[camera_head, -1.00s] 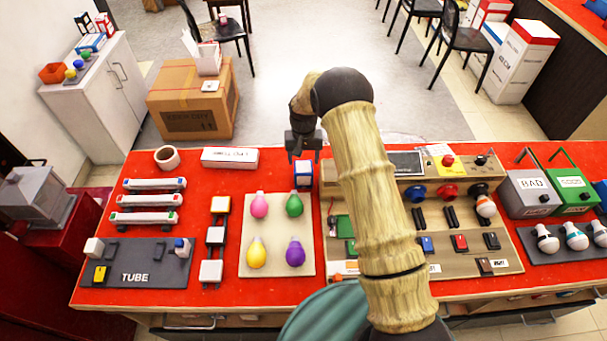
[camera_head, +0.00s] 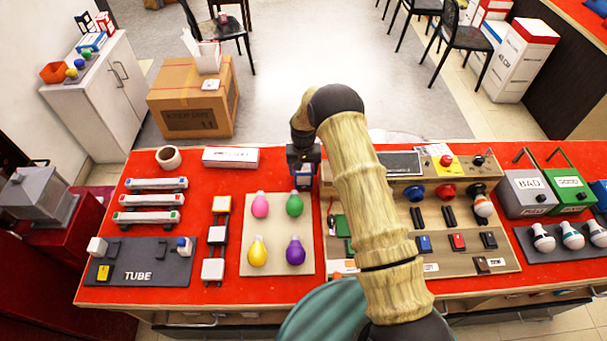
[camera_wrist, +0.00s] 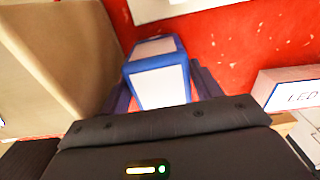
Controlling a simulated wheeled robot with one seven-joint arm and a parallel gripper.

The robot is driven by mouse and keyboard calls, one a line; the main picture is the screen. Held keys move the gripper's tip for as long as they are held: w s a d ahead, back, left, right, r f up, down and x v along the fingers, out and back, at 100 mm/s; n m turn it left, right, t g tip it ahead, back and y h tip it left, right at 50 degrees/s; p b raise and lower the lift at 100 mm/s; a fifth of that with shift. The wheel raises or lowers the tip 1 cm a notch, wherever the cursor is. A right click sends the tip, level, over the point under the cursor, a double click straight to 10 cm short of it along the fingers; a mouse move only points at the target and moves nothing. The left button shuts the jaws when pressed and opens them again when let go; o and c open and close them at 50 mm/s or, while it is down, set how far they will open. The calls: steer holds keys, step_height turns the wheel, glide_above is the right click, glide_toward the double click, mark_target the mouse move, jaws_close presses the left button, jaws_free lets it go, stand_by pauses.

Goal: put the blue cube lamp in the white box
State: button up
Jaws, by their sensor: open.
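The blue cube lamp (camera_head: 304,182), blue-edged with white faces, stands on the red table beside the left end of the wooden panel. My gripper (camera_head: 303,168) is right over it and hides its upper part. In the wrist view the lamp (camera_wrist: 160,80) lies between my two open dark fingers, one on each side; I cannot tell whether they touch it. The white box (camera_head: 231,157), long and low with dark lettering, lies at the table's back edge, left of my gripper. It also shows at the right of the wrist view (camera_wrist: 292,88).
The wooden switch panel (camera_head: 350,262) stands close on the right of the lamp. A pale board (camera_head: 276,268) with coloured bulbs lies in front. A white cup (camera_head: 168,157) stands left of the box. Red tabletop is clear between lamp and box.

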steer(key=c, duration=0.8)
steer(key=shift+c, duration=0.2)
steer(key=shift+r, duration=0.15)
step_height(320, 180, up, 10)
steer(key=b, duration=0.3)
